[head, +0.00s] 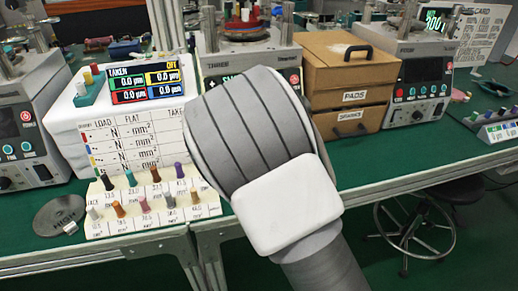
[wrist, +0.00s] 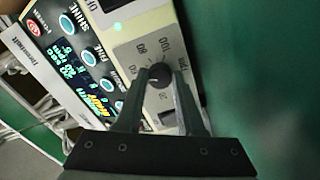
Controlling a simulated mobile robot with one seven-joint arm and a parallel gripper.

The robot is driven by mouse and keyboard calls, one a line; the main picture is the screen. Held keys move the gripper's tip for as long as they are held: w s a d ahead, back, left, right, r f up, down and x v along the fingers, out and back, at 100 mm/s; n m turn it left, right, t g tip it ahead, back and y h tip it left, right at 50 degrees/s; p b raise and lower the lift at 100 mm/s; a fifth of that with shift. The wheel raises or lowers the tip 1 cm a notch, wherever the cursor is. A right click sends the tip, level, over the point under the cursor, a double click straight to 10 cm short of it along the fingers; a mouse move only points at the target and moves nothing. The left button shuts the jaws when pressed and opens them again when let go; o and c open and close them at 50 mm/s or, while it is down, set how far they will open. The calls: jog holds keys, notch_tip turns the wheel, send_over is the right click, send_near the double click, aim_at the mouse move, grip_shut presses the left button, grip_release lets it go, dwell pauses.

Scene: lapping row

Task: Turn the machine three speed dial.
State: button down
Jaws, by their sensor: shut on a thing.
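In the wrist view the speed dial (wrist: 159,73) is a small black round knob on a pale panel with printed numbers around it, 80 and 100 among them. My gripper (wrist: 160,80) has one finger on each side of the dial and is shut on it. Machine three (head: 247,60) stands in the middle of the head view, with a round plate on top. My arm covers its lower front there, and hides my gripper and the dial. The wrist view shows a lit display (wrist: 68,64) and a red power button (wrist: 33,28) beside the dial panel.
In the head view a wooden drawer box (head: 340,68) stands right of machine three. On the left are a white box with a reading screen (head: 146,83) and a card rack of coloured pegs (head: 148,203). A grey disc (head: 58,214) lies on the green bench.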

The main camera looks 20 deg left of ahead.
jog(key=shift+r, duration=0.15)
jog(key=c, duration=0.5)
grip_release()
jog(key=p+v, duration=0.2)
jog(key=v, duration=0.7)
jog(key=shift+r+p, duration=0.15)
jog(key=shift+p, duration=0.2)
jog(key=p, duration=0.3)
jog(key=shift+s+d, duration=0.2)
jog(key=shift+s, duration=0.15)
jog(key=p+v, duration=0.1)
jog(key=p, duration=0.3)
jog(key=shift+s+d, duration=0.2)
jog(key=shift+s, duration=0.05)
jog(key=p+v, duration=0.3)
jog(key=shift+p+v, duration=1.2)
jog(key=shift+v, duration=0.25)
